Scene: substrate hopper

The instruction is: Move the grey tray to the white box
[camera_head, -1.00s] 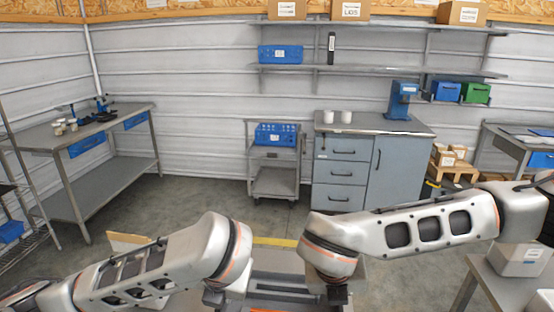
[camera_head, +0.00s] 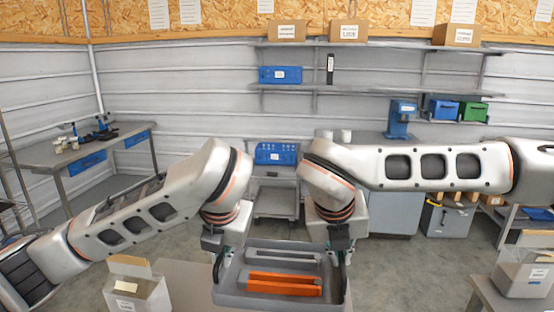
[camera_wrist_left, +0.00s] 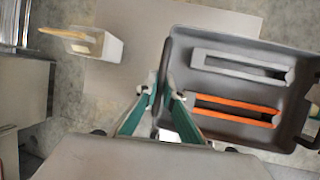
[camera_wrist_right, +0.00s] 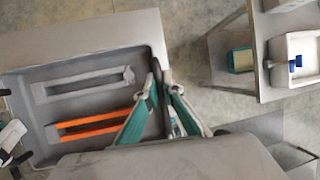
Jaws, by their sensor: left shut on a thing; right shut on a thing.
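The grey tray (camera_head: 262,300) is in front of me at the bottom of the head view. An orange slotted part (camera_head: 284,284) and a grey slotted part (camera_head: 284,256) lie in it. My left gripper (camera_head: 219,262) is shut on its left wall, and the left wrist view shows this grip (camera_wrist_left: 162,98). My right gripper (camera_head: 347,260) is shut on its right wall, as the right wrist view shows (camera_wrist_right: 160,95). A white box (camera_head: 138,292) with raised tan flaps stands to the left of the tray; it also shows in the left wrist view (camera_wrist_left: 108,48).
Another white box (camera_head: 524,274) sits on a bench at the right. A cart (camera_head: 275,202) with a blue crate and a grey cabinet (camera_head: 395,212) stand at the back wall. A workbench (camera_head: 60,160) is at the left. Open floor lies between.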

